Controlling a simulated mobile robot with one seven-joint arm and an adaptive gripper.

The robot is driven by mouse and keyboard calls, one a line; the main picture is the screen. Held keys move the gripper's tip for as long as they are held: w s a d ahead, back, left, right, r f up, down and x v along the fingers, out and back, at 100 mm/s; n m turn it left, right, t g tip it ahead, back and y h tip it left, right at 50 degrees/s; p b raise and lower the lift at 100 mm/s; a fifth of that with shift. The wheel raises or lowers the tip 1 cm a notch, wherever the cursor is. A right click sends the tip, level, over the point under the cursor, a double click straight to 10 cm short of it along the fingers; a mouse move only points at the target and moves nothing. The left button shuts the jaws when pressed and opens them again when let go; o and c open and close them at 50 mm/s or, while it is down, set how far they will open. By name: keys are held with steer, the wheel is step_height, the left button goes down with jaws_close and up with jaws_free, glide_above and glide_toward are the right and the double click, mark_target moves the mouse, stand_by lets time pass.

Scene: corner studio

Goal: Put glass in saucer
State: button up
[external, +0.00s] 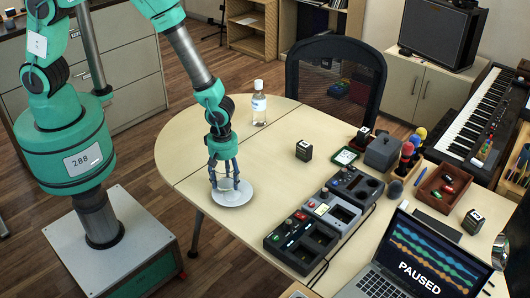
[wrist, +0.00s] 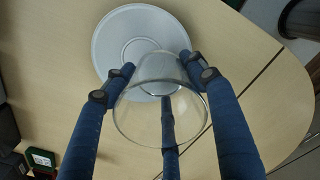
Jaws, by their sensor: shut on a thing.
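A clear glass (wrist: 143,112) is between the blue fingers of my gripper (wrist: 158,72) in the wrist view. The fingers are shut on it from the sides, and its wide rim faces the camera. The white round saucer (wrist: 112,35) lies on the table behind the glass, and the far end of the glass overlaps the saucer's near part in this view. In the external view my gripper (external: 226,182) points down over the saucer (external: 233,198). The glass is hard to make out there, and I cannot tell whether it touches the saucer.
A clear bottle (external: 259,103) stands on the table (external: 205,118) behind my gripper. Grey devices (external: 300,243) and a laptop (external: 420,260) lie to the right. A small black cube (external: 304,150) and a dark chair (external: 335,85) are farther back. Bare table surrounds the saucer.

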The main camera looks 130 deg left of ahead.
steer(key=shift+f+b, duration=0.3)
steer(key=shift+f, duration=0.3)
steer(key=o, duration=1.4)
steer(key=shift+r, duration=0.1)
step_height(320, 180, up, 13)
steer(key=p, duration=0.2)
